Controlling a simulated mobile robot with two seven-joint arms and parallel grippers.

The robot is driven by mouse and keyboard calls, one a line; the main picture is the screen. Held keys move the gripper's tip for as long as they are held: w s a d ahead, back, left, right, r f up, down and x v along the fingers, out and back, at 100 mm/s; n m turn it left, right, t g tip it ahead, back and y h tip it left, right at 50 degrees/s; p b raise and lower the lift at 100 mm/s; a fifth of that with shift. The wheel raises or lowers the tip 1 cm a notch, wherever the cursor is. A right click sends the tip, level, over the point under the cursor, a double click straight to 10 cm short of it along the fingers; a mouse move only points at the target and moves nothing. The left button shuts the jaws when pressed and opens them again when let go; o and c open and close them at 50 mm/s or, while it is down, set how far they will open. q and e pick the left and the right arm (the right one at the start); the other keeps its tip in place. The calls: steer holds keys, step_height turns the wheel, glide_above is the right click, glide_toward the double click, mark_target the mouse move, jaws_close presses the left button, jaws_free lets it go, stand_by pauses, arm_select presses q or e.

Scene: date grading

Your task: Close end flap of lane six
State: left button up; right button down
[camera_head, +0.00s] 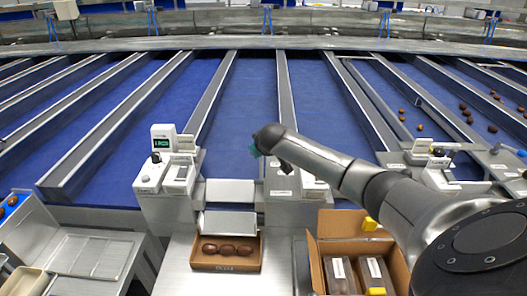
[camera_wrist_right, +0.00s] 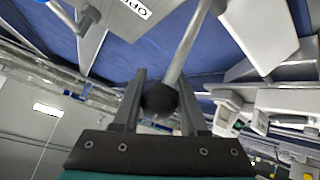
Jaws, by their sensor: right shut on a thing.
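My right arm reaches in from the right in the head view, and its gripper (camera_head: 270,158) is beside a lane-end post in the middle. In the right wrist view the two fingers of the right gripper stand either side of a black ball knob (camera_wrist_right: 160,99) and are shut on it. The knob sits on the end of a metal lever rod (camera_wrist_right: 183,45). A white label reading "OPEN", partly cut off, (camera_wrist_right: 133,8) is near the rod. In the head view the arm hides the lever. Metal flap plates (camera_head: 229,192) stand at the central lane's end; lane numbers are unreadable. My left gripper is not seen.
A small cardboard tray of dates (camera_head: 226,252) stands below the central lane. An open carton (camera_head: 318,251) with dark packs is under my arm. Control boxes (camera_head: 164,172) stand left of the flap plates. Loose dates (camera_head: 420,127) lie on a right lane.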

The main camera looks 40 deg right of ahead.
steer(key=shift+s+a+t+h, duration=0.5)
steer(key=shift+s+a+t, duration=0.05)
steer(key=shift+s+t, duration=0.1)
steer(key=shift+s+a+t+b, duration=0.25)
steer(key=shift+s+a+b, duration=0.05)
steer(key=shift+b, duration=0.25)
arm_select(q)
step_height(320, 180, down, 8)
steer(key=b, duration=0.7)
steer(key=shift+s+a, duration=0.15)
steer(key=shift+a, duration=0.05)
arm_select(e)
steer(key=shift+s+a+f+n+t+h, duration=0.1)
steer(key=shift+s+a+n+t+h, duration=0.15)
steer(key=shift+s+a+t+h, duration=0.65)
steer(key=shift+s+a+n+t+h, duration=0.25)
steer(key=shift+s+a+t+h, duration=0.4)
steer(key=shift+s+t, duration=0.45)
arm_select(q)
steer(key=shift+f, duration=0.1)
arm_select(e)
steer(key=shift+a, duration=0.1)
